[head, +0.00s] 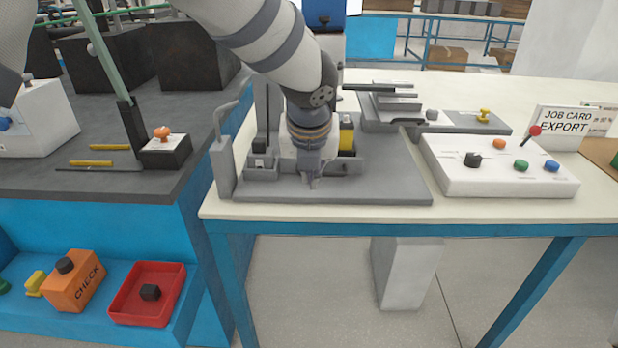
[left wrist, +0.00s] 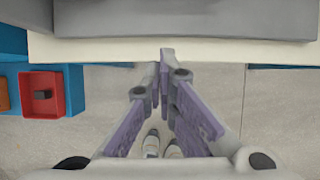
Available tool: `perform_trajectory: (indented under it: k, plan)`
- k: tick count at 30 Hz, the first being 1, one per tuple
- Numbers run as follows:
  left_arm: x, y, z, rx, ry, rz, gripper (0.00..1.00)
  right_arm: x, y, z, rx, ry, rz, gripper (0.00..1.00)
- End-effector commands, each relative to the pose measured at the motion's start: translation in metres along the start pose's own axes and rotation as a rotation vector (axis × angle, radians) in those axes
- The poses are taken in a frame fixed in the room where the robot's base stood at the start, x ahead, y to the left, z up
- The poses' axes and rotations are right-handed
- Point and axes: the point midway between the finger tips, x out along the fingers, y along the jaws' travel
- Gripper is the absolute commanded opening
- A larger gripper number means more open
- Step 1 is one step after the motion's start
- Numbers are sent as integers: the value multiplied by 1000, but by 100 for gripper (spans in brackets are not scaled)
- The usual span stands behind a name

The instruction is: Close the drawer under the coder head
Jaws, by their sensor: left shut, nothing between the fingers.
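My left gripper (head: 314,178) is shut and empty, pointing down at the front part of a grey machine base (head: 400,185) on the cream table. In the left wrist view its fingertips (left wrist: 165,62) meet near the table's front edge, with the grey base (left wrist: 185,22) beyond them. Low grey blocks and a yellow block (head: 346,136) stand on the base around the gripper. My left arm hides much of the machine, so I cannot clearly make out the coder head or the drawer, nor whether the drawer stands open.
A white control box (head: 500,180) with colored knobs and a red-tipped lever stands to the right, by a job card sign (head: 571,121). A grey upright post (head: 222,165) stands at the base's left. A red tray (head: 147,293) and an orange box (head: 75,281) sit on the low blue shelf.

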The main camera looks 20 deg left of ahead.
Motion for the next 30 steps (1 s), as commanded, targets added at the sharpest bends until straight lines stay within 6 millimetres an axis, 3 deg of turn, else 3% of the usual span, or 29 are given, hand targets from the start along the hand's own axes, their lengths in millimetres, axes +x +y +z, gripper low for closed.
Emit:
perform_trajectory:
  k: [3, 12, 18, 30]
  plan:
    - [32, 0, -4, 0, 12, 3, 0, 6, 0, 5, 0, -21, 1, 52]
    - [95, 0, -2, -5, 11, 0, 0, 19, 1, 16, 0, -68, 3, 52]
    - [100, 0, 27, -7, 8, -1, 0, 25, 1, 21, 0, -88, 3, 52]
    - [98, 0, 36, -5, 5, -1, 0, 25, 1, 21, 0, -89, 4, 52]
